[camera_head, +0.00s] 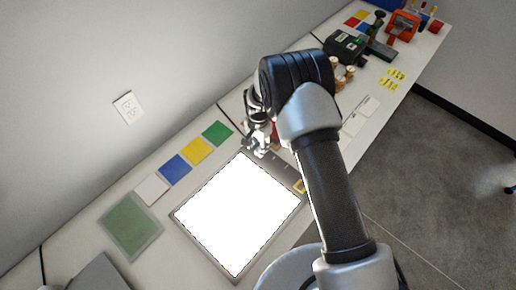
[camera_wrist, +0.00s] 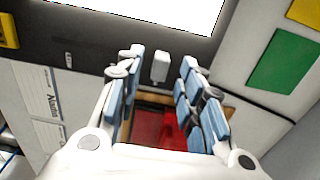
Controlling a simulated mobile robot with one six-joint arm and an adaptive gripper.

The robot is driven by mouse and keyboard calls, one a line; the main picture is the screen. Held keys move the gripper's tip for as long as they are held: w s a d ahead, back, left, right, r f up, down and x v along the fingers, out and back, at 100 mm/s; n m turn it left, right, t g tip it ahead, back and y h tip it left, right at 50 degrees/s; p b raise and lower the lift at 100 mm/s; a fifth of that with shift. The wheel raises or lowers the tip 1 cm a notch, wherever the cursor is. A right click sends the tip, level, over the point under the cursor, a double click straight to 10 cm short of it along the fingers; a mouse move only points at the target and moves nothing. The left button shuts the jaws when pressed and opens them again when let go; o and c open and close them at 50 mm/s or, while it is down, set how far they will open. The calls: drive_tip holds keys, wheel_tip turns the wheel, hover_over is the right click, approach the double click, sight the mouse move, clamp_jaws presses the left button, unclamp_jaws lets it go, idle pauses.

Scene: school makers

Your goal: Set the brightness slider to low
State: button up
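The light pad (camera_head: 238,218) glows bright white on the bench, with a dark strip (camera_head: 276,169) along its far edge. In the wrist view the dark strip (camera_wrist: 100,50) carries a small white upright knob (camera_wrist: 160,67), which looks like the brightness slider. My gripper (camera_wrist: 162,60) is open, with its blue-padded fingertips on either side of this knob; I cannot tell whether they touch it. In the head view my gripper (camera_head: 258,142) is over the far end of the pad, partly hidden by my arm. Any low or high marking is unreadable.
A smaller pale piece (camera_wrist: 68,60) sits farther left on the strip. A red item (camera_wrist: 155,128) in a wood-edged tray lies beneath my fingers. Green (camera_head: 217,132), yellow (camera_head: 196,150) and blue (camera_head: 175,169) squares lie along the wall side. Tools stand farther along the bench.

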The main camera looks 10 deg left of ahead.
drive_tip(key=shift+f, duration=1)
clamp_jaws()
